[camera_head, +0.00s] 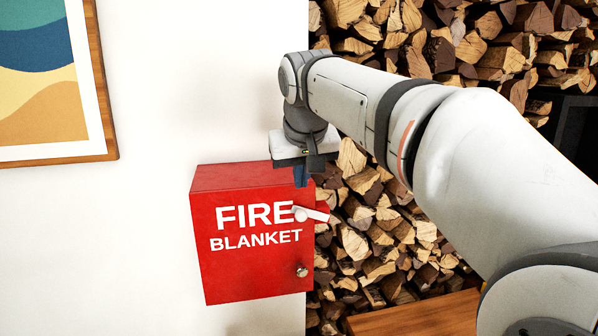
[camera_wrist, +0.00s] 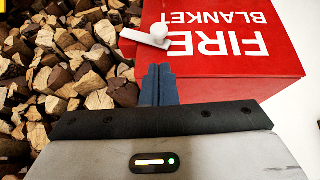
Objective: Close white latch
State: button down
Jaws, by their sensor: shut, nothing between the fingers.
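A red fire blanket box (camera_head: 230,275) is mounted on the white wall. Its front reads FIRE BLANKET; the lettering appears upside down in the wrist view. The white latch (camera_head: 314,214) is a small lever with a round pivot at the upper right of the front. It lies nearly level, its arm pointing right past the box's edge. The latch also shows in the wrist view (camera_wrist: 145,39), pointing left. My gripper (camera_head: 301,180) points down just above the latch, by the box's upper right corner. Its dark blue fingers (camera_wrist: 158,70) are together, empty and apart from the latch.
A round metal knob (camera_head: 302,271) sits low on the box's right side. Stacked firewood (camera_head: 375,240) fills the space to the right, with a wooden surface (camera_head: 420,316) below. A framed picture (camera_head: 45,85) hangs at the upper left. The wall left of the box is clear.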

aim_at(299, 207)
jog(key=x, duration=0.6)
jog(key=shift+w+f+p, duration=0.15)
jog(key=shift+f+p, duration=0.15)
jog(key=shift+p, duration=0.1)
